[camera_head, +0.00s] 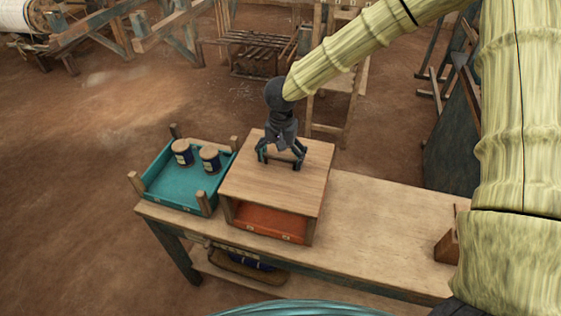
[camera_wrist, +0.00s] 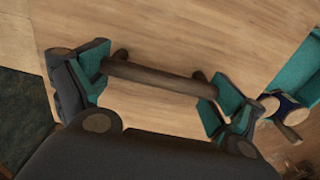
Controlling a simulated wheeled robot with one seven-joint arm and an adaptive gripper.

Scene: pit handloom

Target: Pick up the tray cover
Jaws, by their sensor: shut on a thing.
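The tray cover (camera_head: 262,188) is a flat, light-brown wooden board with a dark bar handle on top. It lies level over the orange tray (camera_head: 265,222), at the height of the tray's corner posts; I cannot tell whether it touches them. My gripper (camera_head: 281,158) points down at the cover. In the wrist view, the teal fingers of my gripper (camera_wrist: 161,78) are shut on the handle (camera_wrist: 155,78), one at each end of the bar. The cover's board (camera_wrist: 160,40) fills much of that view. Most of the orange tray's inside is hidden.
A teal tray (camera_head: 177,196) with two dark-blue, pale-lidded jars (camera_head: 183,152) stands close on the left. The wooden bench (camera_head: 375,230) is bare to the right, with a small wooden box (camera_head: 447,243) near its right end. Wooden frames stand behind.

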